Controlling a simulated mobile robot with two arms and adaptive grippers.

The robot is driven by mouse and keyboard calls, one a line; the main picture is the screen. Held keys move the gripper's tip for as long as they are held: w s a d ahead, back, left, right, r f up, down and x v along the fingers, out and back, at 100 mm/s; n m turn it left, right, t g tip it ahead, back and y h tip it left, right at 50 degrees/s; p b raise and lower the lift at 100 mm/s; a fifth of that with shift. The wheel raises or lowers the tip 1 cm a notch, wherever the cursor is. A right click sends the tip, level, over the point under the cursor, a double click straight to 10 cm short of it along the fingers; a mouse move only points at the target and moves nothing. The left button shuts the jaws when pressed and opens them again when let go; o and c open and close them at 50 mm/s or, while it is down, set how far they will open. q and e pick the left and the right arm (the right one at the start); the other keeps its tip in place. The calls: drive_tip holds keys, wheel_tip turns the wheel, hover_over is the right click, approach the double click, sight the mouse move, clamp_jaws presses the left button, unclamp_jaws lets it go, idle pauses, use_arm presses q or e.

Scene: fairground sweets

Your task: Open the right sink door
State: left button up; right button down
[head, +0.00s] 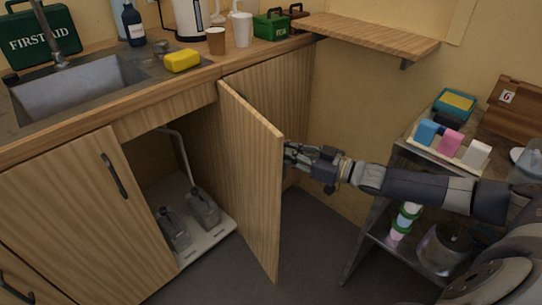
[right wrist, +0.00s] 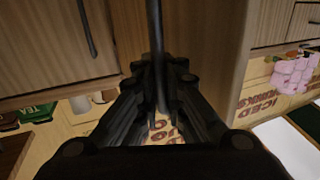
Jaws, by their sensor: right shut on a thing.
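The right sink door (head: 252,185) is a wooden cabinet door under the counter, swung well out from the cupboard. The opening (head: 170,165) behind it shows in the head view. My right gripper (head: 290,155) is at the door's outer face on the right, where the door partly hides its fingertips. In the right wrist view my right gripper (right wrist: 160,95) is shut on a thin dark upright bar, the door handle (right wrist: 156,40). The left sink door (head: 85,210) is closed, with a dark handle (head: 114,176). My left gripper is not in view.
Inside the cupboard, grey jugs (head: 203,207) stand on a pale tray (head: 215,238). A metal shelf unit (head: 372,230) with sponges and cups stands at the right. Dark floor (head: 335,250) lies clear between it and the door. A wooden wall shelf (head: 370,37) hangs above.

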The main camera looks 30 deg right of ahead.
drive_tip(key=shift+d+f+g, duration=0.3)
drive_tip(key=shift+d, duration=0.1)
drive_tip(key=c, duration=2)
unclamp_jaws()
drive_tip(key=shift+o, duration=1.4)
drive_tip(key=shift+s+d+r, duration=0.1)
drive_tip(key=shift+s, duration=0.05)
drive_tip(key=shift+r, duration=0.1)
drive_tip(key=v, duration=0.7)
drive_tip(key=shift+s+d, duration=0.2)
drive_tip(key=shift+d, duration=0.05)
